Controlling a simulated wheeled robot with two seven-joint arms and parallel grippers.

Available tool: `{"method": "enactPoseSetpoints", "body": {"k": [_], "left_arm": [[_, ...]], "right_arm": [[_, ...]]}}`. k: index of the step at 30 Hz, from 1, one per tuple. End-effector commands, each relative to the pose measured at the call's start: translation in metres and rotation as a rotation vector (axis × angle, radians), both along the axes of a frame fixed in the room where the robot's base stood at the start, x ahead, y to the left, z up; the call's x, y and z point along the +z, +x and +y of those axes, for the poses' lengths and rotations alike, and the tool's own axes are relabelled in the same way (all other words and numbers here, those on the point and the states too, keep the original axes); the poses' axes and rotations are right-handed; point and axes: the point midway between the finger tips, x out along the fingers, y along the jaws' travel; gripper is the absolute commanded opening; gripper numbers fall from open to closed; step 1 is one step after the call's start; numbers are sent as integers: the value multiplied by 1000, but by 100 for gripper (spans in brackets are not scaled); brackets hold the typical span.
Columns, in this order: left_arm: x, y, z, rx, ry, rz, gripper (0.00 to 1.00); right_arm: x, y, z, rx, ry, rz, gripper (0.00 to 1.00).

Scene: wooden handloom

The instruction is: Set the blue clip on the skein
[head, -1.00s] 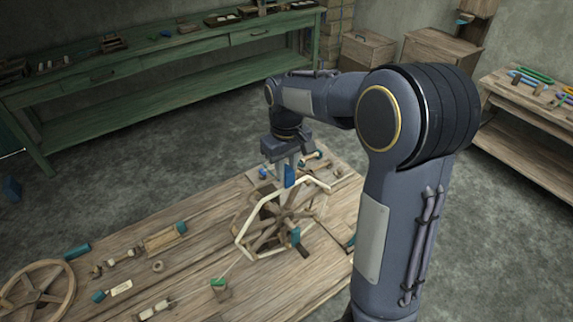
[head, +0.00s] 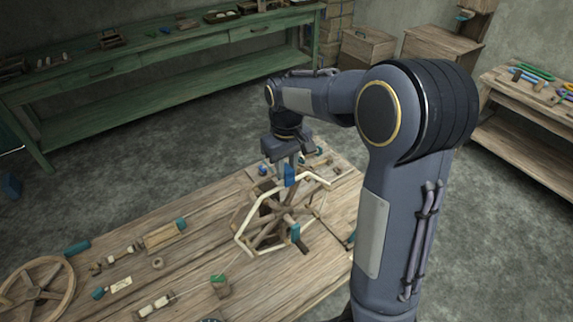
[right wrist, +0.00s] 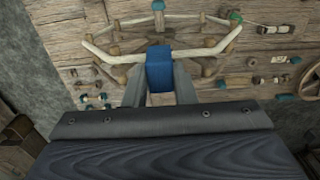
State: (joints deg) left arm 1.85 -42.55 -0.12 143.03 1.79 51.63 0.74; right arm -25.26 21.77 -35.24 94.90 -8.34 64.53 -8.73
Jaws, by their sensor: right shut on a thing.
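The skein (head: 313,177) is a cream band of yarn stretched in a many-sided loop around a wooden spoked reel (head: 268,222). It also shows in the right wrist view (right wrist: 103,54). My right gripper (head: 289,172) points down over the far edge of the skein and is shut on the blue clip (head: 290,178). In the right wrist view the clip (right wrist: 160,70) sits between the fingertips and overlaps the near run of yarn. I cannot tell whether it touches the yarn. My left gripper is out of view.
Another blue piece (head: 295,231) is on the near side of the reel. A small block with a green top (head: 219,285), a spoked wheel (head: 38,290) and several small parts lie on the wooden table (head: 185,262). A green bench (head: 150,75) stands behind.

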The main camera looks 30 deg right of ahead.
Motion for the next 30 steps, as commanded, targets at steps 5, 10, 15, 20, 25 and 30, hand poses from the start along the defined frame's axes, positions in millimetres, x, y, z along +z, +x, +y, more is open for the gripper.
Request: {"method": "enactPoseSetpoints", "body": {"k": [5, 10, 15, 20, 25, 30], "left_arm": [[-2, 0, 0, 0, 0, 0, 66], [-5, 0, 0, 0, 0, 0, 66], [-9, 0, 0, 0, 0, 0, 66], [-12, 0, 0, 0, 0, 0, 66], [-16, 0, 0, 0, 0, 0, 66], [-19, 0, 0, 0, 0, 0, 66]], "right_arm": [[-2, 0, 0, 0, 0, 0, 3], [-7, 0, 0, 0, 0, 0, 3], [-12, 0, 0, 1, 0, 0, 3], [-17, 0, 0, 1, 0, 1, 3], [-22, 0, 1, 1, 0, 0, 3], [-27, 0, 1, 1, 0, 0, 3]]}}
